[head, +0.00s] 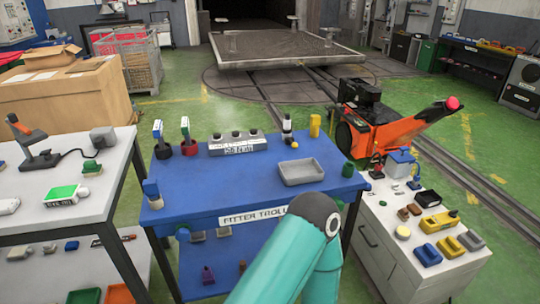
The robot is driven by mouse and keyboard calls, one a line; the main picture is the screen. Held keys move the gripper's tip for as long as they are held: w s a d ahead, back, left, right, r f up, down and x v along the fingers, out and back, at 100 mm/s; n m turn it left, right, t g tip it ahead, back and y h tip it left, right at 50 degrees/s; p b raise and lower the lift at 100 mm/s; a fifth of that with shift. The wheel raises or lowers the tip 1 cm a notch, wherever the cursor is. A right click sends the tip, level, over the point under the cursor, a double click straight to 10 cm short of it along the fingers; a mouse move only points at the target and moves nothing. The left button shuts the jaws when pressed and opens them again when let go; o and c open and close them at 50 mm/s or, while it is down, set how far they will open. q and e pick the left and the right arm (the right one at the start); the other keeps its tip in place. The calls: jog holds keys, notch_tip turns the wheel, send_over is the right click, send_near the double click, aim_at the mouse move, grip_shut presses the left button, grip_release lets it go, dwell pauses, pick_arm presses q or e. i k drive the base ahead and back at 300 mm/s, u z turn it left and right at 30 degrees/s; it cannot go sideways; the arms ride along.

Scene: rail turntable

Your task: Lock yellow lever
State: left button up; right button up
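No lever in the head view can be clearly told as the yellow lever. A small upright yellow piece (314,125) stands at the back right of the blue trolley top (235,185); whether it is a lever is too small to tell. Two upright handles stand at the back left of the trolley, one blue and white (158,133) and one green, white and red (186,131). A teal arm link of mine with a dark joint cap rises from the bottom middle and hides the trolley's front right. Neither gripper shows.
A grey tray (301,171) and a box with several knobs (238,144) sit on the trolley. A white cabinet (375,225) is to the right, with an orange machine (400,128) behind it. A white bench (30,222) is to the left. Green floor lies open beyond.

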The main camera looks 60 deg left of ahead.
aim_at(295, 144)
jog(key=k, duration=0.85)
jog(key=z, duration=1.7)
jog(key=i, duration=0.1)
jog(key=u, duration=3.15)
jog(key=i, duration=1)
jog(key=z, duration=0.1)
